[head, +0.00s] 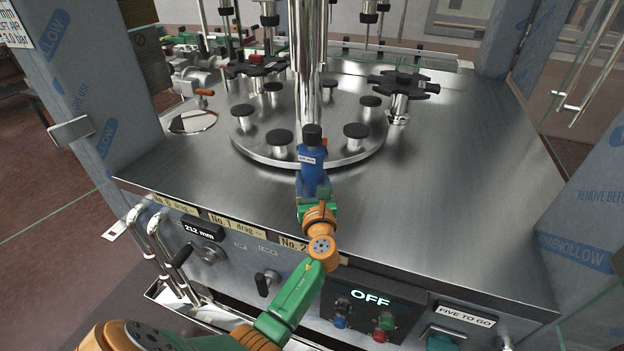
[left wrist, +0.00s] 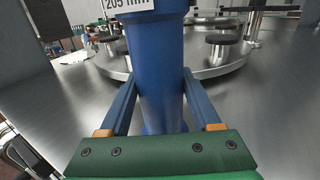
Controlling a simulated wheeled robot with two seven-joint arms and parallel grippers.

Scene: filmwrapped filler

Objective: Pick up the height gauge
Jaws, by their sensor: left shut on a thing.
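The height gauge (head: 311,178) is a blue upright cylinder with a black cap and a white label. In the left wrist view the blue body (left wrist: 160,85) fills the middle, and its label reads 205 mm. My left gripper (head: 314,192) reaches in from the front of the machine and is shut on the height gauge, with one finger on each side of the body. The gauge's lower end is hidden behind the gripper, so I cannot tell whether it touches the metal deck. My right gripper is in neither view.
Behind the gauge is a round steel turntable (head: 335,146) with several black-topped pedestals and a tall central column (head: 307,60). Dark star wheels (head: 403,82) stand at its sides. The steel deck (head: 455,160) is clear at right. A front panel with an OFF display (head: 370,297) lies below.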

